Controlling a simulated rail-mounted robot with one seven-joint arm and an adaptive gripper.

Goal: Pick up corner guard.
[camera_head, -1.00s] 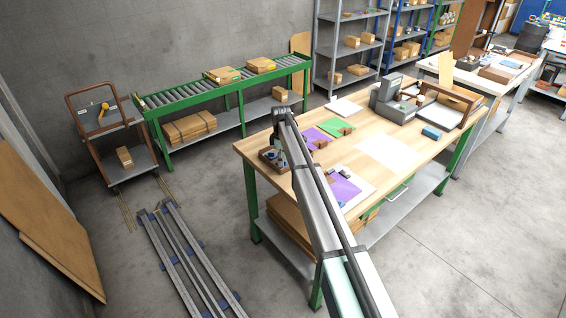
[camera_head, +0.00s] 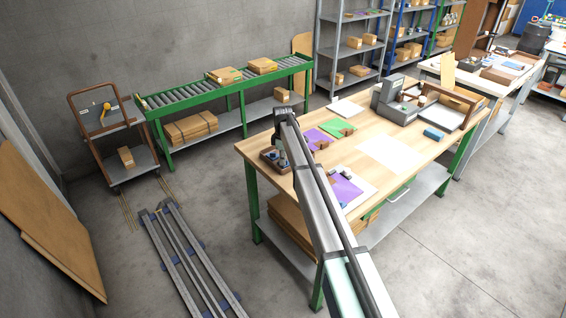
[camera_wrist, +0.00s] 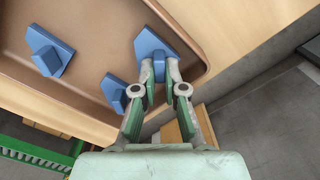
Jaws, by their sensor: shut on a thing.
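My gripper (camera_wrist: 161,74) is shut on a blue corner guard (camera_wrist: 150,43) in the wrist view. The fingers pinch its raised middle part, and its flat plate spreads out beyond the fingertips. The guard is at the right side of a brown tray (camera_wrist: 85,14); I cannot tell whether it still touches the tray floor. Two more blue pieces lie in the tray, one at the left (camera_wrist: 48,52) and one just left of the fingers (camera_wrist: 114,88). In the head view the tray (camera_head: 267,165) is at the workbench's left end, and my arm hides most of the gripper.
The wooden workbench (camera_head: 390,155) carries purple and green sheets, a white sheet and a grey machine (camera_head: 394,100). A blue block (camera_head: 433,134) lies near its right side. A green roller conveyor (camera_head: 225,85) stands behind.

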